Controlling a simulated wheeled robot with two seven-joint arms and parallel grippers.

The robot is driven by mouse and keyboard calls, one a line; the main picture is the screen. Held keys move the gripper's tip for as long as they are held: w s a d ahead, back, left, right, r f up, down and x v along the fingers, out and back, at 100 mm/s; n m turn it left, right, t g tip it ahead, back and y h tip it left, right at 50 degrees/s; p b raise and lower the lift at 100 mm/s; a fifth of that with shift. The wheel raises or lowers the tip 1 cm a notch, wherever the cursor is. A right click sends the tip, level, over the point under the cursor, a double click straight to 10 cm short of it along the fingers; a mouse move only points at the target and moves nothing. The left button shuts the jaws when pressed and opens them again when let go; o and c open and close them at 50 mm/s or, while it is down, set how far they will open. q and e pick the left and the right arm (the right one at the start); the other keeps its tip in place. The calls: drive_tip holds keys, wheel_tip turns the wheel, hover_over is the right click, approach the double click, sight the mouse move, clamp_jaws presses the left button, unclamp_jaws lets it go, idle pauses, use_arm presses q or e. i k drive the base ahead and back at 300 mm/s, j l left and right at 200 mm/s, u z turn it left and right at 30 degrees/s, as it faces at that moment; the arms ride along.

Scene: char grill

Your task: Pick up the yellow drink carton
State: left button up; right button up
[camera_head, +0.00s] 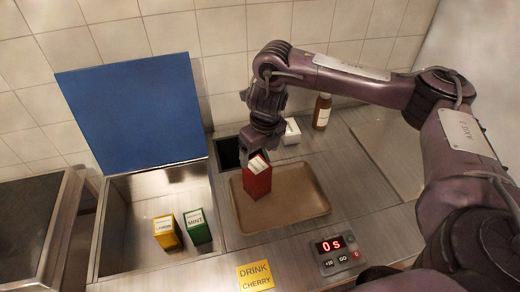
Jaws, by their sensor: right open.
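My left gripper is out of view.
A yellow note reading DRINK CHERRY (255,276) lies at the front. A timer showing 0s (337,250) is to its right. A brown bottle (322,111) and a white container (291,132) stand at the back. The tray's right side is empty.

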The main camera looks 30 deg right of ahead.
sight(167, 232)
drive_tip(key=k, duration=1.5)
